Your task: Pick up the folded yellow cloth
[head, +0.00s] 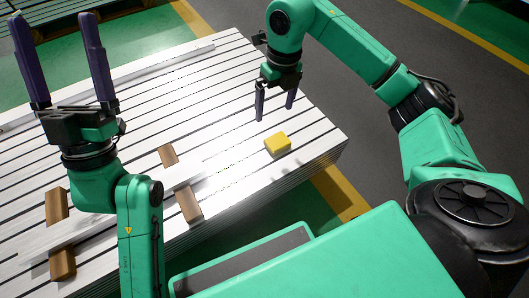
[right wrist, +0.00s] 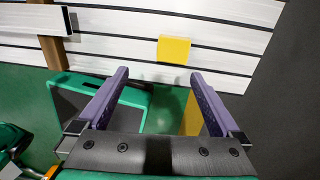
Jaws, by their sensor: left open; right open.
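The folded yellow cloth (head: 278,144) is a small block-like square lying on the white slatted table (head: 225,80), near its right corner. It also shows in the right wrist view (right wrist: 174,49), ahead of and between the fingers. My right gripper (head: 274,107) is open and empty, pointing down above the table, behind the cloth in the head view and apart from it. In the right wrist view its two purple fingers (right wrist: 158,82) are spread with nothing between them. My left gripper (head: 62,60) is open and empty, fingers pointing up, at the left over the table.
A long profile (head: 130,69) lies at the back left. The table around the cloth is clear. Its edge is close by.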

